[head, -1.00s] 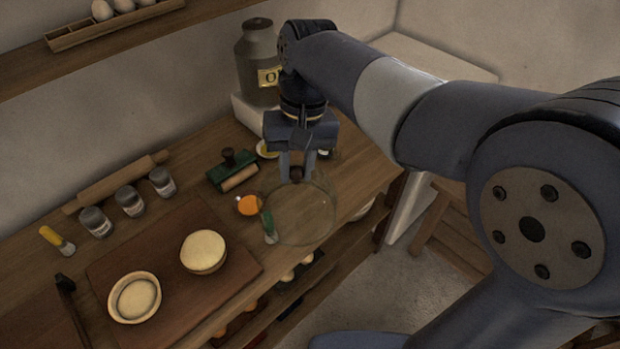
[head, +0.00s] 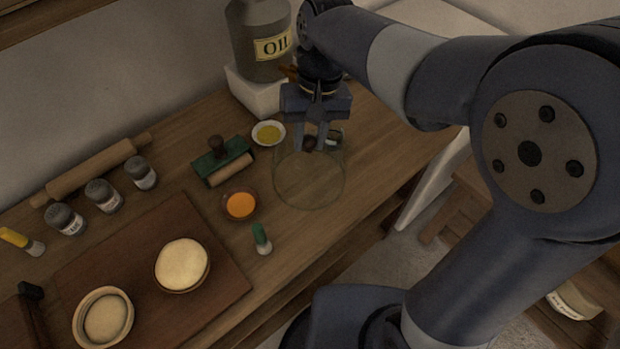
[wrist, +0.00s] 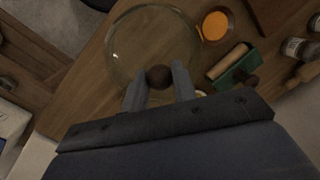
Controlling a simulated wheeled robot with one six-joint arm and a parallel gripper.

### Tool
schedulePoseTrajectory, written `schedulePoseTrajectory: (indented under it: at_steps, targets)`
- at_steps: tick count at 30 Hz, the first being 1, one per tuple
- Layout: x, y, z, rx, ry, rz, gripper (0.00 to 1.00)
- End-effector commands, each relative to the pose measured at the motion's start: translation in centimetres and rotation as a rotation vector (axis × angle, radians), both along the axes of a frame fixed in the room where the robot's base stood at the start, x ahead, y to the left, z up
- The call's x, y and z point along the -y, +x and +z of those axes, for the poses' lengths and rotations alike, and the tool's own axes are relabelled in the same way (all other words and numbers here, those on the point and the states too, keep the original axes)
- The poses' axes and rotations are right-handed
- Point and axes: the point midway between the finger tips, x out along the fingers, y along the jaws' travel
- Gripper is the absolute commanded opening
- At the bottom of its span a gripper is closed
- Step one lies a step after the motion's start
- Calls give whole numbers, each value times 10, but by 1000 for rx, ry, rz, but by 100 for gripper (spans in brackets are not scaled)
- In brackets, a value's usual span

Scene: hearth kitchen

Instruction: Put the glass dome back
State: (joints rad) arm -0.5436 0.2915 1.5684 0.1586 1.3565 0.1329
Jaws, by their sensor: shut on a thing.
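The glass dome (head: 310,183) is clear, with a dark round knob on top. My gripper (head: 308,146) is shut on that knob, and the dome hangs or stands below it over the right part of the wooden counter. In the wrist view the dome (wrist: 130,38) spreads out beyond the fingers, and the knob sits between the fingertips of my gripper (wrist: 158,82). I cannot tell whether the dome's rim touches the counter. Two round pale items, one in a dish (head: 104,318) and one domed (head: 182,264), sit on the brown board (head: 225,285).
Several shakers (head: 103,195) and a rolling pin (head: 90,172) lie further left. An oil can (head: 258,40) stands behind.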

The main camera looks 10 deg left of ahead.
Motion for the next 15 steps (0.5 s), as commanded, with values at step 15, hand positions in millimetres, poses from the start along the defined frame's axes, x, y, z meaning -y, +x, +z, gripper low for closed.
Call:
schedulePoseTrajectory:
  at_steps: [15]
  targets:
    - [0, -1, -72, -4, -2, 0, 0]
